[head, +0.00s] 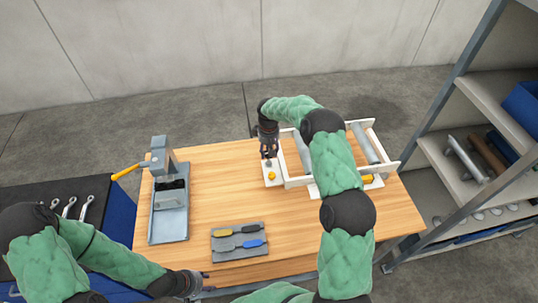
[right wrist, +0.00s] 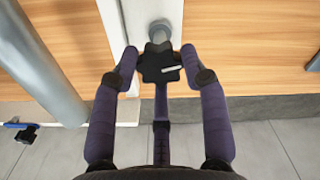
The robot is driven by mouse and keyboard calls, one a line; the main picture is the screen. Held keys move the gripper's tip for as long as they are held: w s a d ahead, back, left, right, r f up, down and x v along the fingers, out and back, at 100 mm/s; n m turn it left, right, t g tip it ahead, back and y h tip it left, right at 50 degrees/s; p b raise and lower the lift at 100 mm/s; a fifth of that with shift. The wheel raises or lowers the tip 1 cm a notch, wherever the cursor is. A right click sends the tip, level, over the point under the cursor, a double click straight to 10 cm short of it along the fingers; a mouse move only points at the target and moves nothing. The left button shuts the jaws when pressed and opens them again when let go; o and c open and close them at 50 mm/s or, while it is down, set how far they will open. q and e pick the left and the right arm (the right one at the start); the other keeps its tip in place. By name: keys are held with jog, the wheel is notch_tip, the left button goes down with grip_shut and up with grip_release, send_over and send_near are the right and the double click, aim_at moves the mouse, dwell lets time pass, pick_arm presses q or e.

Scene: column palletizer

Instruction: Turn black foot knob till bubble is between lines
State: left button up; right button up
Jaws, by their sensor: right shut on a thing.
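The black foot knob (right wrist: 158,62) is a lobed disc with a pale mark, at the end of a grey stem beside a white frame. My right gripper (right wrist: 159,58) has its fingers on either side of the knob, shut on it. In the head view, my right gripper (head: 268,156) points down at the back-left corner of the white frame (head: 297,183) with grey rollers. A small yellow-orange part (head: 271,175) sits on a white plate just in front of it. I cannot make out a bubble or lines. My left gripper (head: 192,283) is low at the table's front edge; its jaws are unclear.
A grey press with a yellow handle (head: 168,190) stands on the left of the wooden table (head: 205,185). A grey mat (head: 226,251) holds several screwdriver-like tools at the front. A second black knob (right wrist: 27,135) shows by a blue strip. A shelf rack (head: 470,150) stands right.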

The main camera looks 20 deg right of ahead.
jog(key=shift+w+a+m+b, duration=0.15)
jog(key=shift+m+b, duration=0.35)
jog(key=shift+m, duration=0.2)
jog(key=shift+r, duration=0.15)
jog(key=o, duration=1.1)
jog(key=shift+w, duration=0.1)
jog(key=shift+r, duration=0.15)
notch_tip(320, 180, up, 12)
jog(key=shift+f, duration=0.25)
dwell(0.7)
